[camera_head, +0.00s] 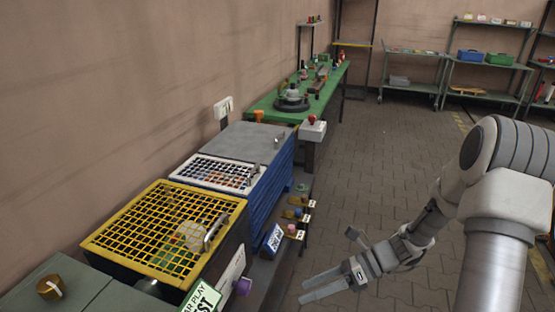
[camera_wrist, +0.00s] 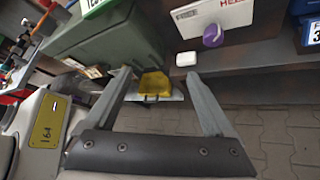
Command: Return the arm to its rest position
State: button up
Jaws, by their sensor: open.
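My gripper (camera_head: 338,262) is at the lower middle of the head view, over the paved floor to the right of the row of benches. My arm comes in from the right edge and reaches down and to the left. In the wrist view my gripper (camera_wrist: 165,85) has its two fingers spread wide apart. Nothing is held between them. A yellow object (camera_wrist: 155,84) shows beyond the fingertips, apart from them as far as I can tell.
A yellow grid-covered box (camera_head: 128,226), a white grid tray (camera_head: 196,172) and a blue cabinet (camera_head: 262,180) line the wall. A green table (camera_head: 268,106) stands behind them. Shelves (camera_head: 480,62) stand at the back. The paved floor (camera_head: 375,150) is clear in the middle.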

jog(key=s+d+r+n+t+h+p, duration=0.2)
jog(key=s+r+n+h, duration=0.2)
jog(key=r+n, duration=0.4)
jog(key=s+d+r+n+t+h+p, duration=0.1)
jog(key=s+r+n+h, duration=0.3)
jog(key=r+n, duration=0.4)
jog(key=s+d+r+n+t+h+p, duration=0.2)
jog(key=r+n, duration=0.6)
jog(key=r, duration=0.5)
jog(key=shift+s+d+r+t+h+p, duration=0.4)
jog(key=shift+s+t+h, duration=0.8)
jog(key=shift+s, duration=0.45)
jog(key=shift+f, duration=0.1)
jog(key=c, duration=0.6)
jog(key=shift+a, duration=0.1)
